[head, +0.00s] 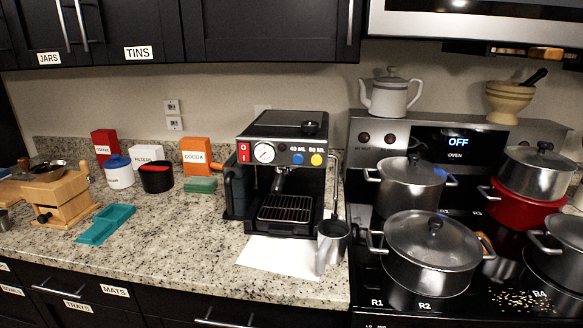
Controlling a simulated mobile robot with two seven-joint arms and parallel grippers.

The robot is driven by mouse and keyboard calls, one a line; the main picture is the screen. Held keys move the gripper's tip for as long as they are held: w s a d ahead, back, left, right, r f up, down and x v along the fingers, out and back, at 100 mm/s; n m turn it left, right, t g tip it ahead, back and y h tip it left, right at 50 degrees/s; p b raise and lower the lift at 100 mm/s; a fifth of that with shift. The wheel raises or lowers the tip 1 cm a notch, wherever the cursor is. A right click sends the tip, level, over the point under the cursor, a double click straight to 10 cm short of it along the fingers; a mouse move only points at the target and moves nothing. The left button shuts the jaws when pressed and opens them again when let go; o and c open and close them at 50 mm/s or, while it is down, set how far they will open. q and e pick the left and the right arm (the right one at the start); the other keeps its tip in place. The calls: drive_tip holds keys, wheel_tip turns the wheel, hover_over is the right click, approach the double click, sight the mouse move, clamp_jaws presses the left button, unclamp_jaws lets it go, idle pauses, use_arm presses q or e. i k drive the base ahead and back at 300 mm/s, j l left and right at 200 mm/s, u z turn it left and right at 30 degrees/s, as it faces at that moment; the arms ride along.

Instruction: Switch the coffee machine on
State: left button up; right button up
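The coffee machine (290,131) stands upright on the granite counter, left of the stove. It is black with a steel front. A red rocker switch (243,152) marked with small white signs is at the left end of its front panel, beside a round white gauge (264,152). I cannot tell which way the switch is pressed. A blue button (297,158) and a yellow button (316,160) sit further right under "ML" labels. Neither of my grippers is in view.
A steel jug (332,245) stands at the machine's front right, by a white sheet (280,257). Several pots, including a large lidded stockpot (430,255), crowd the stove at right.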

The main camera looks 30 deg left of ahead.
sight(243, 148)
drive_tip(key=u, duration=1.1)
